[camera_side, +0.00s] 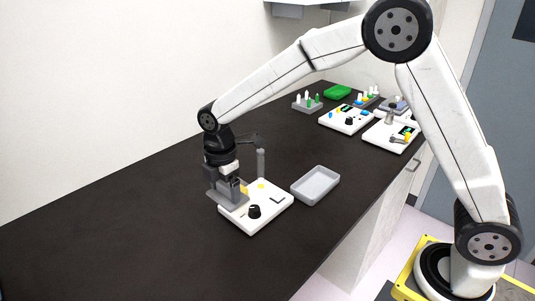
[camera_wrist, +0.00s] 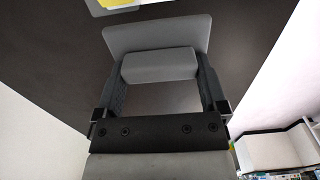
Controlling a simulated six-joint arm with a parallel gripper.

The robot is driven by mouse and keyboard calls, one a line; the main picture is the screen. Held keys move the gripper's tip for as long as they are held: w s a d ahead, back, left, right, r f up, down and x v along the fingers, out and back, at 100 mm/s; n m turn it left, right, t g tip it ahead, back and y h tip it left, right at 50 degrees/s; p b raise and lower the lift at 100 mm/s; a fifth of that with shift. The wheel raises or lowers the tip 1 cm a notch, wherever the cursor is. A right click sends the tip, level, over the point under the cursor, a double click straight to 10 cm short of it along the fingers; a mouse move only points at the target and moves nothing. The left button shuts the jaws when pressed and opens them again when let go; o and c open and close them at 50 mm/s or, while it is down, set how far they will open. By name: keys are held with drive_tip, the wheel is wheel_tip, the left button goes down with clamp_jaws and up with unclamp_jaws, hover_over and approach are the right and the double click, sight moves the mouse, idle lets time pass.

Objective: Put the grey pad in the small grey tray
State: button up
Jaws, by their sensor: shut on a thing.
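My gripper (camera_side: 236,188) points down at the left edge of a white device. In the wrist view my gripper (camera_wrist: 160,72) is shut on the grey pad (camera_wrist: 158,35), with one finger on each side of its raised grey block. In the side view the grey pad (camera_side: 231,197) shows as a flat grey plate under the fingers, overlapping the device's left side. I cannot tell whether it touches the device. The small grey tray (camera_side: 298,194) lies on the dark bench to the right of the device and looks empty.
The white device (camera_side: 276,211) has a black knob (camera_side: 254,211) and an upright grey post (camera_side: 261,163) behind it. More white devices (camera_side: 346,119), a grey rack with vials (camera_side: 306,106) and a green tray (camera_side: 337,92) stand at the far right. The left bench is clear.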

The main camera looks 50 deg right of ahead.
sight(243, 200)
drive_tip(key=shift+s+d+r, duration=0.15)
drive_tip(key=shift+s+r, duration=0.15)
drive_tip(key=shift+s, duration=0.35)
drive_tip(key=shift+s+d+r, duration=0.15)
drive_tip(key=shift+s+r, duration=0.15)
drive_tip(key=shift+s, duration=0.4)
drive_tip(key=shift+s+d+r, duration=0.15)
drive_tip(key=shift+s+r, duration=0.15)
drive_tip(key=shift+s, duration=0.35)
drive_tip(key=shift+d+m, duration=0.3)
drive_tip(key=shift+d, duration=0.15)
drive_tip(key=s+d+m, duration=0.7)
drive_tip(key=d+m, duration=0.1)
drive_tip(key=d, duration=0.3)
drive_tip(key=s+d+m, duration=0.8)
drive_tip(key=d+m, duration=0.1)
drive_tip(key=d, duration=0.2)
drive_tip(key=shift+d+r, duration=0.3)
drive_tip(key=shift+r, duration=0.05)
